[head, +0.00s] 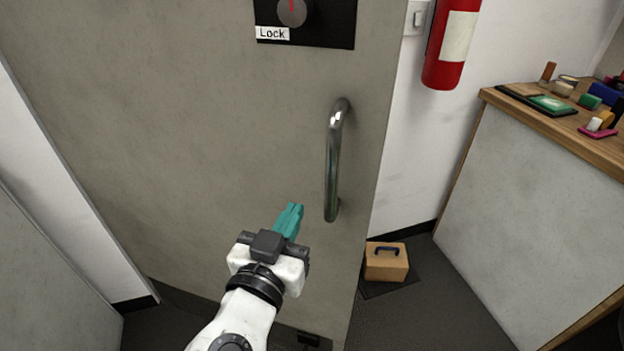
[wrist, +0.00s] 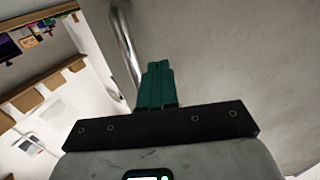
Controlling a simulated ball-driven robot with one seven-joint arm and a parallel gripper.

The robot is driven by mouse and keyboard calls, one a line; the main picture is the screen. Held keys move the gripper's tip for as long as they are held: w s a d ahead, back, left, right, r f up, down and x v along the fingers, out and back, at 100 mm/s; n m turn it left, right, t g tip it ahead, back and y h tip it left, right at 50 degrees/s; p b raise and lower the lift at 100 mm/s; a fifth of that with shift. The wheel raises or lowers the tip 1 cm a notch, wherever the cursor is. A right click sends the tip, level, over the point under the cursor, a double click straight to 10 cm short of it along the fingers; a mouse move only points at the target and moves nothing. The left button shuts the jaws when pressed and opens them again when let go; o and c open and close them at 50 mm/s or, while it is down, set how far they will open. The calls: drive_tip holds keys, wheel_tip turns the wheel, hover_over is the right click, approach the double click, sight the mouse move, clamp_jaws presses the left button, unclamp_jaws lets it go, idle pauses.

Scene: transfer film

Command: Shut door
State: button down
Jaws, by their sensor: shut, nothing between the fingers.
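The grey door (head: 220,130) fills the middle of the head view, with its right edge standing in front of the white wall. A curved metal handle (head: 333,165) is fixed upright near that edge. My gripper (head: 291,215) has teal fingers that are shut and empty. It is left of the handle's lower end, close to the door face; I cannot tell if it touches. In the wrist view the shut fingers (wrist: 158,82) point at the door (wrist: 215,50), and the handle (wrist: 126,45) runs up on their left. A black lock panel (head: 305,20) with a dial is above.
A red fire extinguisher (head: 450,45) and a light switch (head: 417,18) are on the wall to the right. A wooden-topped counter (head: 570,128) with small items stands at the right. A tan box (head: 386,265) sits on the dark floor just past the door's edge.

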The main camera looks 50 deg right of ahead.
sight(314, 171)
drive_tip(key=p+x, duration=0.1)
drive_tip(key=x, duration=0.8)
drive_tip(key=shift+w+d, duration=0.1)
drive_tip(key=shift+d, duration=0.05)
drive_tip(key=shift+d, duration=0.1)
